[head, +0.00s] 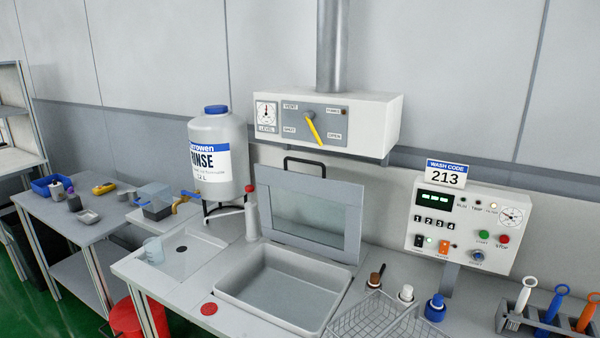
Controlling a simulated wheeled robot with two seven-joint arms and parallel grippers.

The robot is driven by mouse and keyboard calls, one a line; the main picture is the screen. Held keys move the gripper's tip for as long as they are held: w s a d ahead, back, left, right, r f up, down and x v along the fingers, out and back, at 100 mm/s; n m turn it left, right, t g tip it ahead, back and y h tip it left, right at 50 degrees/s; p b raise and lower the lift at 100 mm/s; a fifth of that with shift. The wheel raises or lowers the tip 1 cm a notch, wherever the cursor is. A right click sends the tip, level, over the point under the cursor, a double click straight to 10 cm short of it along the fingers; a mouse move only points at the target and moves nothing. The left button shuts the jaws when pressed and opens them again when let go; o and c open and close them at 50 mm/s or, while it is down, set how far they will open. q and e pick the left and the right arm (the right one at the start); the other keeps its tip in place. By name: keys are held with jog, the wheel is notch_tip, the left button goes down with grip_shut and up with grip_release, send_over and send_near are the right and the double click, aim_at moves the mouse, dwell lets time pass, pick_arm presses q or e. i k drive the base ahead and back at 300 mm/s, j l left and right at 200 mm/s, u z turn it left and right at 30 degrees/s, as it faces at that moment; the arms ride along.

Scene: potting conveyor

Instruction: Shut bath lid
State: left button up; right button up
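The bath (285,290) is a grey rectangular basin set into the bench, and it looks empty. Its lid (312,213) stands open and upright along the back edge of the bath. The lid has a grey frame, a glassy window and a dark handle (304,160) at its top edge. Neither of my grippers shows in the head view.
A wire basket (375,318) stands close to the bath's right side. A soap-type dispenser (251,215) stands at its back left. A rinse container (217,150) is behind. A vent box (330,120) hangs above the lid. A control panel (462,228) is at right.

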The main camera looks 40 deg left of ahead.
aim_at(350, 193)
jog(key=i+l, duration=0.4)
jog(key=u, duration=1.6)
